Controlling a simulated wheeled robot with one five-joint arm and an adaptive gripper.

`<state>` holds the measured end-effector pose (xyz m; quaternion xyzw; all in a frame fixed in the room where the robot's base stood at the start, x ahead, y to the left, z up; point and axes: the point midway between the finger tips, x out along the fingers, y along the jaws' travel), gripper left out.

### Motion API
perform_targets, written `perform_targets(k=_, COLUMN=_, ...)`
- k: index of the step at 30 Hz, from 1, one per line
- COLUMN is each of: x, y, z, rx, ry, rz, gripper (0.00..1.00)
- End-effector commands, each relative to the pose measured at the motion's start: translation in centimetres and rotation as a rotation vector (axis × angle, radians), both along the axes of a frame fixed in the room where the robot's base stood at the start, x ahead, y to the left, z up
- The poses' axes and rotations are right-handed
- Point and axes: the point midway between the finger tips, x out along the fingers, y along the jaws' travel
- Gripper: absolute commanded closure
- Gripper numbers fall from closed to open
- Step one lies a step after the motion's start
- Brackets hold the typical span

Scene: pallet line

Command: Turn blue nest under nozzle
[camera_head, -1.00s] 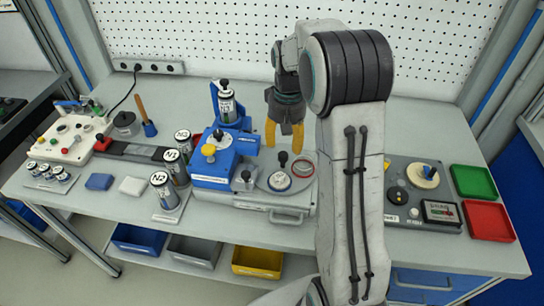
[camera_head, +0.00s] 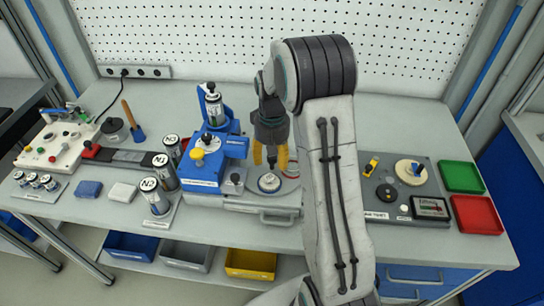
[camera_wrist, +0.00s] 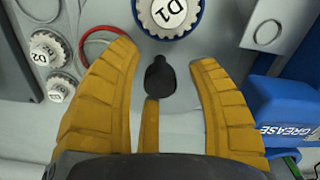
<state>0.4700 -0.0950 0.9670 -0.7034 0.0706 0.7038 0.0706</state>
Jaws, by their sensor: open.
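The blue nest (camera_wrist: 196,27) is a blue rim around a white toothed disc marked D1 (camera_wrist: 168,10), at the top of the wrist view. The disc also shows at the front of the turntable in the head view (camera_head: 269,183). A black knob (camera_wrist: 160,78) stands up from the grey turntable plate. My gripper (camera_wrist: 163,60) is open, with its yellow fingers on either side of the knob; I see no contact. In the head view my gripper (camera_head: 270,158) is over the turntable. The blue grease station (camera_head: 204,170) is at its left. The nozzle tip cannot be made out.
A red ring (camera_wrist: 92,45) lies on the turntable's other side. A grey panel with a dial (camera_head: 387,193), a green tray (camera_head: 461,177) and a red tray (camera_head: 478,214) are at the right.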

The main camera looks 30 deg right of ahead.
Motion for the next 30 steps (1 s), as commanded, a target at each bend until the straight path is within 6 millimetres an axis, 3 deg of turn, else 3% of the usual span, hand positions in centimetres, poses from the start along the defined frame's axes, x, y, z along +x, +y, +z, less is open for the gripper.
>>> perform_targets(k=8, x=0.00, y=0.00, z=-0.06, rx=0.000, ry=0.000, rz=0.000, gripper=0.45)
perform_targets(k=26, x=0.01, y=0.00, z=-0.04, rx=0.000, ry=-0.001, rz=0.000, gripper=0.99)
perform_targets(k=30, x=0.01, y=0.00, z=-0.06, rx=0.000, ry=0.000, rz=0.000, gripper=1.00)
